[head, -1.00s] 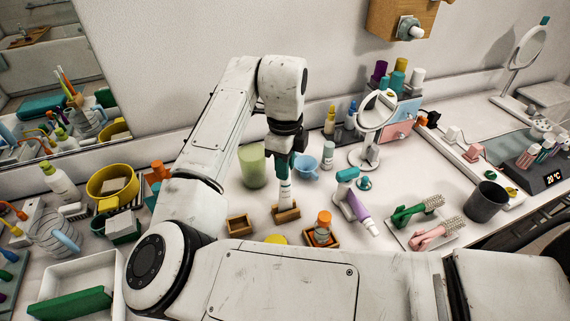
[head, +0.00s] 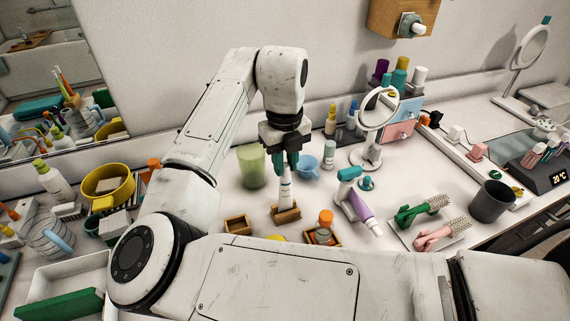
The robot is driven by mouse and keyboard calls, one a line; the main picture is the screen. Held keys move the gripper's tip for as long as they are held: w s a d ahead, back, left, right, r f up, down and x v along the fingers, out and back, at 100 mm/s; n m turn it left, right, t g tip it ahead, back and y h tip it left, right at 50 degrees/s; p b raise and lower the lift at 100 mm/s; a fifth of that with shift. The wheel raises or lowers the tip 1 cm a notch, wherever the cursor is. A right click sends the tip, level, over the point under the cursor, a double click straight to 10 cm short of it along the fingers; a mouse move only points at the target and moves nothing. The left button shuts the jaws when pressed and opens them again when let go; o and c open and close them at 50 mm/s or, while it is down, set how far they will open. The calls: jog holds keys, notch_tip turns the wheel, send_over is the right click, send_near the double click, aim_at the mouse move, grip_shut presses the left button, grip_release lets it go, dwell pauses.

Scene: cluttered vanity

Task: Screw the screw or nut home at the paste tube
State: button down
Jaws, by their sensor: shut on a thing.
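A white tube with dark bands (head: 286,190) stands upright in a small wooden holder (head: 287,215) near the middle of the vanity; I take it for the paste tube. My gripper (head: 286,168) points straight down over it, with its teal fingers at the tube's top. The fingers are shut on a small part there, most likely the cap, which they largely hide. I cannot tell from here how far the cap is seated on the thread.
A green cup (head: 252,166) and a blue cup (head: 308,165) stand close behind the gripper. A round mirror (head: 366,155) is to the right.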

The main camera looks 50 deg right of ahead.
jog(key=shift+m, duration=0.8)
jog(key=m+b, duration=0.1)
jog(key=m, duration=0.2)
jog(key=shift+f+b, duration=0.15)
jog(key=shift+b, duration=0.15)
jog(key=shift+m, duration=1.1)
jog(key=c, duration=0.5)
grip_release()
jog(key=shift+c, duration=0.2)
jog(key=shift+s, duration=0.1)
jog(key=shift+r, duration=0.2)
